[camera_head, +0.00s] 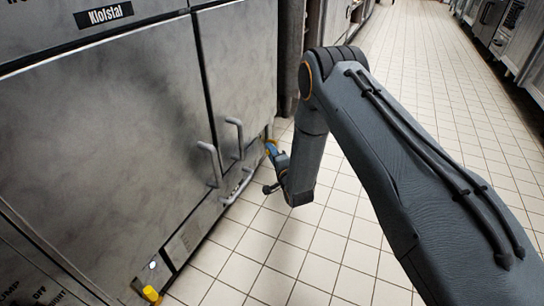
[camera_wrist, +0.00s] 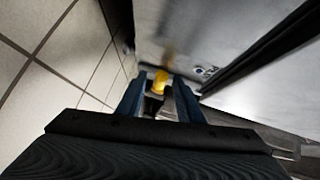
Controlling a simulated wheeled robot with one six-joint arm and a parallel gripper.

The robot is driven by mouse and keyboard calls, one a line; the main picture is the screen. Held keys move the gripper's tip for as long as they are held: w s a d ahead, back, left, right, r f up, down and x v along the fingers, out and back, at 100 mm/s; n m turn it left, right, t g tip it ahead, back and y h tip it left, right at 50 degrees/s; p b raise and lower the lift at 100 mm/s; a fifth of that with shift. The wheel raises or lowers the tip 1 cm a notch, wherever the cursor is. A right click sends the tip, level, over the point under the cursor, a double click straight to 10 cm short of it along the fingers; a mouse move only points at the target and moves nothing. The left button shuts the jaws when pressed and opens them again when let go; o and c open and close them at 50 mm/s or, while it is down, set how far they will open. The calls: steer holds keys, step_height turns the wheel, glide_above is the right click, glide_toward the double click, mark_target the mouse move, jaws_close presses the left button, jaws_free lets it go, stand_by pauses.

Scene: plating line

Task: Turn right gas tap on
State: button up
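The right gas tap is a small yellow knob (camera_head: 271,147) low at the right end of the metal cabinet, partly hidden by my gripper. My gripper (camera_head: 276,158) reaches down to it with blue fingers. In the wrist view the yellow tap (camera_wrist: 160,81) shows between the tips of my gripper (camera_wrist: 159,88). The fingers stand apart, with a narrow gap on each side of the tap. Another yellow tap (camera_head: 151,294) sits low on the cabinet at the bottom of the head view, away from my gripper.
The grey cabinet (camera_head: 120,120) has upright handles (camera_head: 209,163) and a low bar handle (camera_head: 237,187) close to my gripper. The tiled floor (camera_head: 440,100) to the right is clear. More kitchen units (camera_head: 500,30) line the far right.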

steer(key=shift+w+a, duration=0.1)
steer(key=shift+w, duration=0.1)
jaws_close()
steer(key=shift+s, duration=0.1)
